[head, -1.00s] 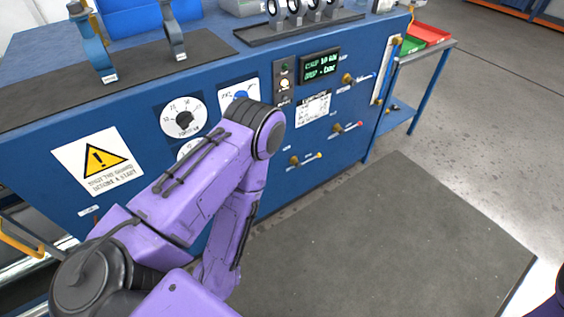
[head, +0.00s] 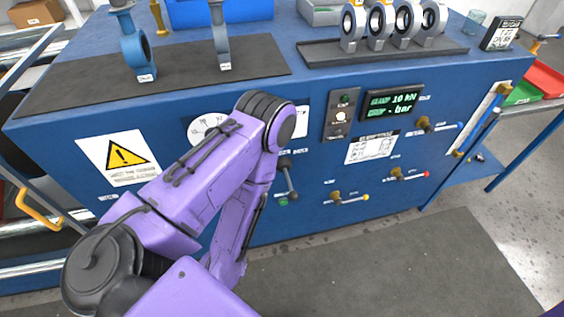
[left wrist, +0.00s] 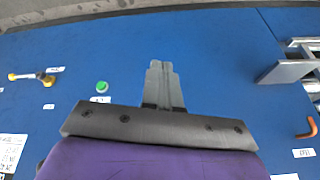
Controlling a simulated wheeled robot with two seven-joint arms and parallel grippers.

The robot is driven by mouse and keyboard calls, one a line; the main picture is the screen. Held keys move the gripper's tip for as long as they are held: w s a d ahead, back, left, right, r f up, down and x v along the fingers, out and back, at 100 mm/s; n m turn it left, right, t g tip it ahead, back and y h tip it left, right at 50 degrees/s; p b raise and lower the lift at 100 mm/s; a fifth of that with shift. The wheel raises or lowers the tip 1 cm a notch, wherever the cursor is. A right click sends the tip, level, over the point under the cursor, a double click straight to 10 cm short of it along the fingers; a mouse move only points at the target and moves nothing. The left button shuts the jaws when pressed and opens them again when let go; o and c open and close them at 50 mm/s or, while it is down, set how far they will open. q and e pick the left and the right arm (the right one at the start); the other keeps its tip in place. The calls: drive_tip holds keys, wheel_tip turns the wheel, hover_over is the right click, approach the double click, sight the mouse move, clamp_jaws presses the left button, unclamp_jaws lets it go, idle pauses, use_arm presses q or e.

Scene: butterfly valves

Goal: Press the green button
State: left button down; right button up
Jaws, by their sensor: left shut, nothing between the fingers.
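A green button (head: 283,202) sits low on the front of the blue bench in the head view, just right of my left forearm. It also shows in the left wrist view (left wrist: 102,87), with a small white label beside it. My left gripper (left wrist: 162,66) is shut and empty in front of the blue panel. In the left wrist view its fingertips are to the right of the button and apart from it in the picture. In the head view my purple arm hides this gripper. My right gripper is out of view.
A valve lever with a yellow tip (head: 345,198) is right of the button, and one with a red tip (head: 408,175) is farther right. A switch plate (head: 341,116) and a display (head: 392,102) are above. An orange handle (head: 38,212) is at the left.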

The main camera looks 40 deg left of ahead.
use_arm(q)
drive_tip(key=w+d+f+m+t+y+b, duration=0.4)
drive_tip(key=w+f+m+b, duration=0.3)
drive_tip(key=m+b, duration=0.9)
drive_tip(key=w+d+f+m+t+y+b, duration=0.4)
drive_tip(key=w+m+b, duration=0.9)
drive_tip(key=b, duration=1.3)
wheel_tip(320, 180, down, 4)
drive_tip(key=d+m+y, duration=0.1)
drive_tip(key=m+y, duration=0.1)
drive_tip(key=m, duration=0.1)
drive_tip(key=shift+w+r+m+t+b, duration=0.2)
drive_tip(key=shift+w+m+t+b, duration=0.1)
drive_tip(key=shift+w+m, duration=0.1)
